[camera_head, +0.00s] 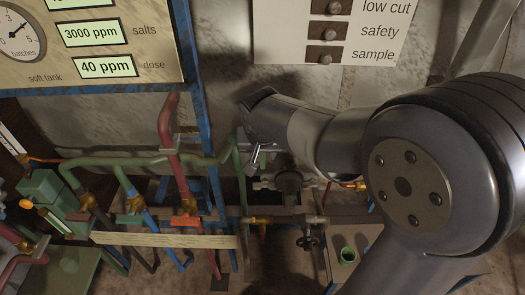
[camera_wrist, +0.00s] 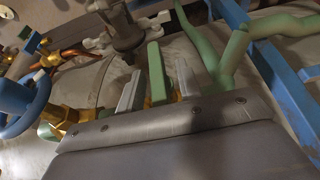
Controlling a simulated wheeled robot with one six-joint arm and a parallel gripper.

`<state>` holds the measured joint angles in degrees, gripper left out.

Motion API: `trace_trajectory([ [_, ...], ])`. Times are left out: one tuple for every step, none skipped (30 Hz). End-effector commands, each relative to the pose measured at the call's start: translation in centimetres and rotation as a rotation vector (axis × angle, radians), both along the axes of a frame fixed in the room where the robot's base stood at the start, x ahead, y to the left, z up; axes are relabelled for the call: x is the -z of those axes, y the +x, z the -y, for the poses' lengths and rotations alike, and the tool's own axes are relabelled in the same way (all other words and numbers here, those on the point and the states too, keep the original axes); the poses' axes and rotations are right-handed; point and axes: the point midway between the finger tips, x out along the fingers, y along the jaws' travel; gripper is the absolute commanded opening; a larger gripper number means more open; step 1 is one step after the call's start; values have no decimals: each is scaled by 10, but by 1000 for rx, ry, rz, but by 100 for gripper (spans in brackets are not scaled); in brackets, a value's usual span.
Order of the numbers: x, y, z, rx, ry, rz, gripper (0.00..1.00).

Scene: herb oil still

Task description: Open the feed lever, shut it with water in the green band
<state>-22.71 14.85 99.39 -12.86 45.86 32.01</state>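My gripper (camera_head: 256,160) hangs in front of the pipework, below the dark end of my arm. In the wrist view its two pale fingers (camera_wrist: 158,88) stand apart, with a green bar (camera_wrist: 156,72) between them, nearer the left finger. I cannot tell for sure whether the bar is the feed lever or whether it touches a finger. A gap shows between the bar and the right finger. A pale strip like a sight glass (camera_head: 54,221) sits at the lower left; I cannot make out a water level or green band in it.
Green pipes (camera_head: 150,161) and a red pipe (camera_head: 172,140) run left of my gripper. A dark handwheel (camera_head: 308,241) and an open box with a green ring (camera_head: 347,255) lie lower right. A blue handwheel (camera_wrist: 22,112) is at the left in the wrist view. A readout panel (camera_head: 95,60) hangs upper left.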

Motion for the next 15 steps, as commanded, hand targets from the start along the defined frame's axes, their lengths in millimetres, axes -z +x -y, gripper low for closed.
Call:
trace_trajectory([
  [0,0,0,0,0,0,34],
  [0,0,0,0,0,0,34],
  [0,0,0,0,0,0,34],
  [0,0,0,0,0,0,34],
  [0,0,0,0,0,0,34],
  [0,0,0,0,0,0,33],
  [0,0,0,0,0,0,30],
  [0,0,0,0,0,0,28],
  [0,0,0,0,0,0,24],
  [0,0,0,0,0,0,22],
  [0,0,0,0,0,0,19],
  [0,0,0,0,0,0,16],
  [0,0,0,0,0,0,14],
  [0,0,0,0,0,0,11],
  [0,0,0,0,0,0,8],
])
